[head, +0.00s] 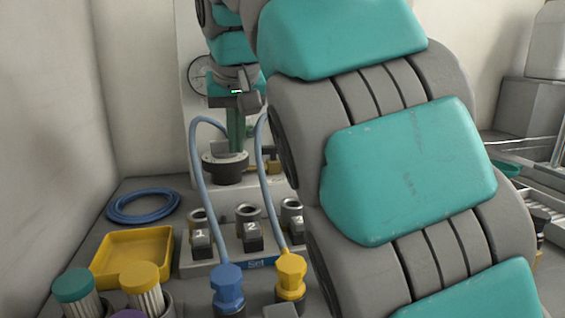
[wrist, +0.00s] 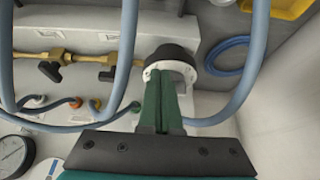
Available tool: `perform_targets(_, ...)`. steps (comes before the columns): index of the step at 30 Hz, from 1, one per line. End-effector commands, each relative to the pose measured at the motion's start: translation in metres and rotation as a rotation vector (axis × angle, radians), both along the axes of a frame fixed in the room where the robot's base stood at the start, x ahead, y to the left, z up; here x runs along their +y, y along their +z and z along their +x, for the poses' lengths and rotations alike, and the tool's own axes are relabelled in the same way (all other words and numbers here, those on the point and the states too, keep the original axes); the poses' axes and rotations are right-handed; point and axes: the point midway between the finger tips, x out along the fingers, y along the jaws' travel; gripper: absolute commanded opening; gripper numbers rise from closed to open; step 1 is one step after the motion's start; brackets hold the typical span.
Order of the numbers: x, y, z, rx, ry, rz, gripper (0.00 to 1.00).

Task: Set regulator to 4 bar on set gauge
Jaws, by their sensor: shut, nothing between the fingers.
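The regulator shows as a black knob (head: 226,172) with a pale bolted flange, low on the back panel. In the wrist view the black knob (wrist: 176,56) and its pale flange lie just beyond my fingertips. My gripper (head: 237,148) points down over it with its green fingers together and empty. The fingers (wrist: 163,75) overlap the flange in the wrist view; I cannot tell whether they touch it. A round gauge (head: 197,76) is partly hidden behind my wrist. A gauge (wrist: 14,154) is cut off at the wrist view's lower left; its reading is not legible.
Blue hoses (head: 197,160) arch close on both sides of my gripper. A brass valve (head: 264,166) is right of the knob. A yellow tray (head: 103,275) and coiled blue hose (head: 143,205) lie left.

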Motion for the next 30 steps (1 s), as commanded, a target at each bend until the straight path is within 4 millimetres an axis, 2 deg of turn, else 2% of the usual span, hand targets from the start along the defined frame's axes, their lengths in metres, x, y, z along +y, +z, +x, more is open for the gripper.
perform_targets(30, 0.0046, 0.0011, 0.0056, -0.002, 0.001, 0.000, 0.00)
